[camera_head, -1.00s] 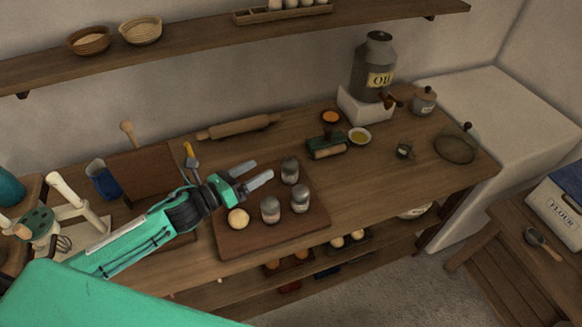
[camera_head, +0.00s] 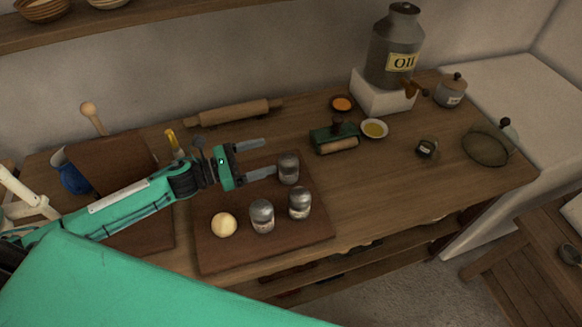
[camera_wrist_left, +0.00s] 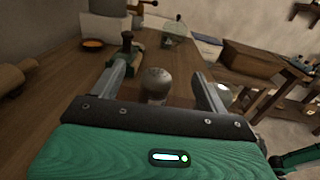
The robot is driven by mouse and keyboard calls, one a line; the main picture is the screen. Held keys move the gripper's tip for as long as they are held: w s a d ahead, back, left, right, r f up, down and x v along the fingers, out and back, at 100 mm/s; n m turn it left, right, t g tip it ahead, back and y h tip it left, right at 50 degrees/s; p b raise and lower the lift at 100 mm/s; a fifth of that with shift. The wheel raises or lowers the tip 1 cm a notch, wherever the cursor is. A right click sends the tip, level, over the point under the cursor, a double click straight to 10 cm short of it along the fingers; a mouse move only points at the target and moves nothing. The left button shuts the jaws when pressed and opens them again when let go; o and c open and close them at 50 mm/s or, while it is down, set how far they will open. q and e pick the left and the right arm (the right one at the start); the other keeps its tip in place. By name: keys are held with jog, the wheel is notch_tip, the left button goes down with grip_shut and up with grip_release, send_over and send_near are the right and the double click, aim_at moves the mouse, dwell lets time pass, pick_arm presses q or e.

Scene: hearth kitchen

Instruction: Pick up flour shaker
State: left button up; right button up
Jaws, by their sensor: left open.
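Three grey shakers with domed metal tops stand upright on a brown board (camera_head: 215,257): a back shaker (camera_head: 289,169), a front left shaker (camera_head: 262,216) and a front right shaker (camera_head: 300,203). Their labels are too small to read, so I cannot tell which holds flour. My left gripper (camera_head: 267,157) is open and empty above the board's back edge, its fingers pointing right towards the back shaker. In the left wrist view one shaker (camera_wrist_left: 156,85) shows between the open fingers, its lower part hidden by the gripper body. My right gripper is not visible.
A pale ball (camera_head: 223,225) lies on the board left of the shakers. A rolling pin (camera_head: 233,112) lies behind. The counter right of the board is clear.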

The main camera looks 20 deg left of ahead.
aim_at(288, 168)
pick_arm(q)
jog(key=f+p, duration=0.1)
jog(key=f, duration=0.6)
jog(key=shift+s+f, duration=0.2)
jog(key=shift+w+d+r+p, duration=0.2)
jog(key=shift+w+d+p, duration=0.05)
jog(key=shift+d+p, duration=0.2)
jog(key=shift+w+d+f, duration=0.1)
jog(key=shift+w+d, duration=0.2)
jog(key=p+x, duration=0.2)
jog(key=x, duration=0.3)
jog(key=shift+w+d, duration=0.25)
jog(key=shift+d, duration=0.05)
jog(key=shift+c, duration=0.5)
jog(key=c, duration=1)
